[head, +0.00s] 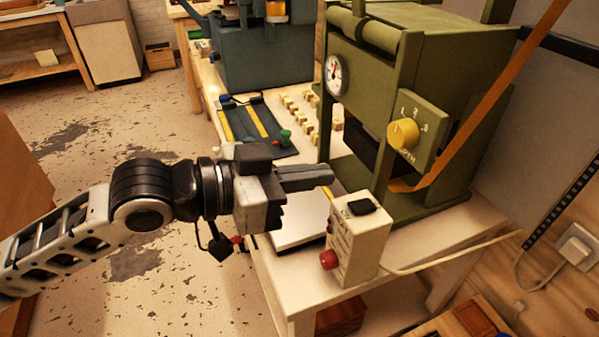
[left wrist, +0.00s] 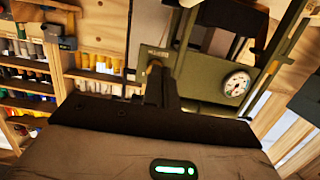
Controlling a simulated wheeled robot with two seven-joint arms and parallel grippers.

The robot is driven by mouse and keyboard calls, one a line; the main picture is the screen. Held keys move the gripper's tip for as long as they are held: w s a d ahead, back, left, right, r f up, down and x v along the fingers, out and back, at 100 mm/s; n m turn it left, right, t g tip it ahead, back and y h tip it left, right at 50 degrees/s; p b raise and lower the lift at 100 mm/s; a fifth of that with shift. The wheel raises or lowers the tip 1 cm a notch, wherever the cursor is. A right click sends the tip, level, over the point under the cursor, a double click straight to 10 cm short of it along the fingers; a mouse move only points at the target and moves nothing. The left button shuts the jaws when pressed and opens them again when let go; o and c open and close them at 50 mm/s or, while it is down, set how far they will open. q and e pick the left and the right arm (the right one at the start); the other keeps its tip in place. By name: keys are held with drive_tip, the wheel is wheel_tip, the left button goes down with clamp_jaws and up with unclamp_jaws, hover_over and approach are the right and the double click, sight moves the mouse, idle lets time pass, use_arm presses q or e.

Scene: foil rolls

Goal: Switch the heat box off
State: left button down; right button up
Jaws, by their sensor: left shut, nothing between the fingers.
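The heat box is a small cream box (head: 362,248) near the front corner of the pale workbench. It has a black rocker switch (head: 362,207) on top and a red knob (head: 328,259) on its left side. A cable runs from it to the right. My left gripper (head: 328,176) is shut and empty, just above and to the left of the box, apart from it. Its shut fingers also show in the left wrist view (left wrist: 160,80), where I cannot make out the box. Which way the switch is set is too small to tell. My right gripper is in neither view.
A large green machine (head: 420,80) with a dial gauge (head: 335,74) and yellow knob (head: 403,134) stands behind the box. An orange strap (head: 490,100) hangs beside it. A dark tray (head: 258,125) and small wooden blocks (head: 300,112) lie farther back. Shelves (left wrist: 30,75) show in the left wrist view.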

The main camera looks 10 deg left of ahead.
use_arm(q)
drive_tip(key=shift+v, duration=0.85)
drive_tip(key=shift+r, duration=0.2)
drive_tip(key=s+a+f+n+y, duration=0.2)
drive_tip(key=f+n+y, duration=0.15)
drive_tip(key=f, duration=0.55)
drive_tip(key=s+a+f+n+y, duration=0.2)
drive_tip(key=a+f+y, duration=0.15)
drive_tip(key=f, duration=0.45)
drive_tip(key=s+a+f+n+g+y, duration=0.3)
drive_tip(key=s+a+f+g+y, duration=0.3)
drive_tip(key=s+f, duration=0.45)
drive_tip(key=w+d+f+t+h, duration=0.3)
drive_tip(key=w+d+f+t, duration=0.2)
drive_tip(key=w+t, duration=0.1)
drive_tip(key=shift+d+f+t, duration=0.35)
drive_tip(key=shift+t, duration=0.15)
